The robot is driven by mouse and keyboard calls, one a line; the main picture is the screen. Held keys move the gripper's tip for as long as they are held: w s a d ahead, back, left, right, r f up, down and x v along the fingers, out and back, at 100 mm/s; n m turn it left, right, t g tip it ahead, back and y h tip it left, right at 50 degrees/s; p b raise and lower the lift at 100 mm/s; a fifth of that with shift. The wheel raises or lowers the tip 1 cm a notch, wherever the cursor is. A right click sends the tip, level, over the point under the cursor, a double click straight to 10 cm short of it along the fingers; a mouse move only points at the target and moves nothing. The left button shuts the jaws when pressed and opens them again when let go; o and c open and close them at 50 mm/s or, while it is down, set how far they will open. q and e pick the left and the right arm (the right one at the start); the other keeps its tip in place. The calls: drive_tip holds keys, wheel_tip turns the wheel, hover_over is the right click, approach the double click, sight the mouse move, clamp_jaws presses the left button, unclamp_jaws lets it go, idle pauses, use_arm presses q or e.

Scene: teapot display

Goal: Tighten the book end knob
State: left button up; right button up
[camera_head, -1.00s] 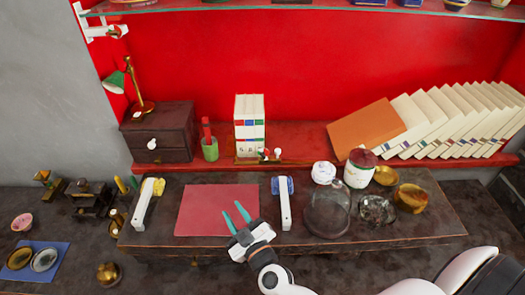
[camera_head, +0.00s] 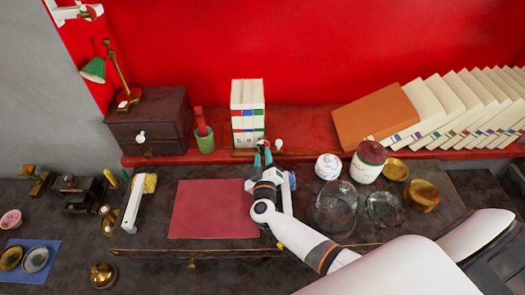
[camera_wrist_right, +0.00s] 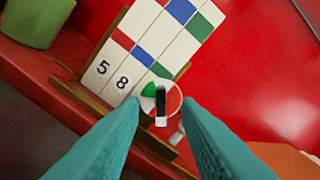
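The book end (camera_head: 243,153) is a brown stand holding white books with coloured blocks on the red shelf. It also shows in the right wrist view (camera_wrist_right: 152,140). In that view a round knob (camera_wrist_right: 174,96), white, green and red with a dark pointer, faces me at the book end's front. My right gripper (camera_head: 263,156) is open, its teal fingers pointing at the shelf. In the wrist view the fingertips (camera_wrist_right: 160,106) lie on either side of the knob, with gaps visible; contact is not seen. A white round piece (camera_head: 278,144) shows just right of the fingers. My left gripper is out of view.
A green cup (camera_head: 206,141) and a dark drawer box (camera_head: 153,123) stand left of the book end. A jar (camera_head: 367,162), a white pot (camera_head: 328,166) and a glass dome (camera_head: 335,208) stand to the right. The red mat (camera_head: 210,210) is bare.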

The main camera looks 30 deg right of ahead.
sight(263, 148)
drive_tip(key=shift+x, duration=1.15)
drive_tip(key=shift+w, duration=0.1)
drive_tip(key=shift+c, duration=0.5)
drive_tip(key=shift+r, duration=0.1)
clamp_jaws()
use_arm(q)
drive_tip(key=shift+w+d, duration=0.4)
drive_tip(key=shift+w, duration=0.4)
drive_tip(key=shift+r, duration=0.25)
use_arm(e)
drive_tip(key=shift+m, duration=0.3)
drive_tip(key=shift+m+p, duration=0.65)
drive_tip(key=shift+m, duration=0.35)
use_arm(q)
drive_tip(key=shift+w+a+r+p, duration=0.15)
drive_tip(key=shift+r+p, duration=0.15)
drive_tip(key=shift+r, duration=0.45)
use_arm(e)
drive_tip(key=shift+d+m, duration=0.1)
drive_tip(key=shift+m, duration=2)
